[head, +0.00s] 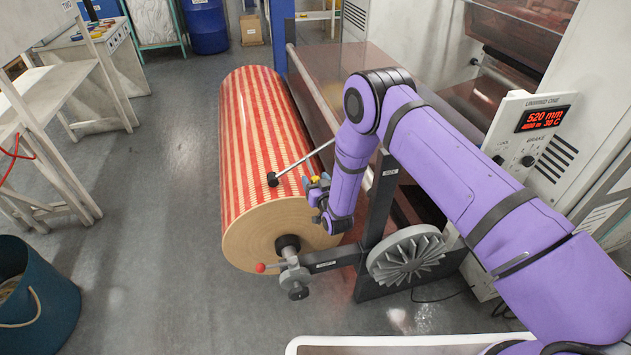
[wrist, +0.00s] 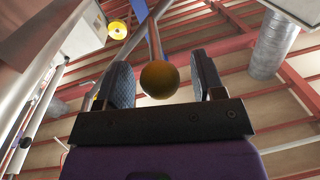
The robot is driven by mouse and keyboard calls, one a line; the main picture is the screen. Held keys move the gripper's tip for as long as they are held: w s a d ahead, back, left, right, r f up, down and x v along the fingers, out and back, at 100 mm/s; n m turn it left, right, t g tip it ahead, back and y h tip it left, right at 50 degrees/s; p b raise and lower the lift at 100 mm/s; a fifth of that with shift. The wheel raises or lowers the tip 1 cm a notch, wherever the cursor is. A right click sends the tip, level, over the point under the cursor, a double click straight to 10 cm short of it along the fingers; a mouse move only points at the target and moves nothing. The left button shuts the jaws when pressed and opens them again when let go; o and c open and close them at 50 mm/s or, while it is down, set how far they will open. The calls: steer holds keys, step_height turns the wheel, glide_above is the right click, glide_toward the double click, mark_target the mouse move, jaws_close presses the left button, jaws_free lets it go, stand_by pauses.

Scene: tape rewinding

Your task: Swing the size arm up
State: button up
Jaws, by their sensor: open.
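The size arm (head: 303,160) is a thin metal rod sloping down to the left. Its black end (head: 272,179) rests at or just over the red-striped roll (head: 255,130); its other end is hidden behind my purple arm. My gripper (head: 316,184) is beside the roll's near right end, with open fingers. A small yellow knob (head: 314,179) shows at the fingers. In the wrist view a round, dark amber knob (wrist: 159,79) sits between the two fingers, with gaps on both sides. How the knob joins the size arm is hidden.
A control panel (head: 530,135) reads 520 mm. A blue bin (head: 35,300) stands at lower left. The floor left of the roll is clear.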

jaws_close()
steer(key=shift+a+r+m, duration=0.3)
steer(key=shift+r, duration=0.3)
step_height(320, 180, up, 20)
steer(key=a+m+t, duration=0.1)
steer(key=m, duration=0.9)
steer(key=shift+s, duration=0.2)
steer(key=shift+r, duration=0.15)
jaws_free()
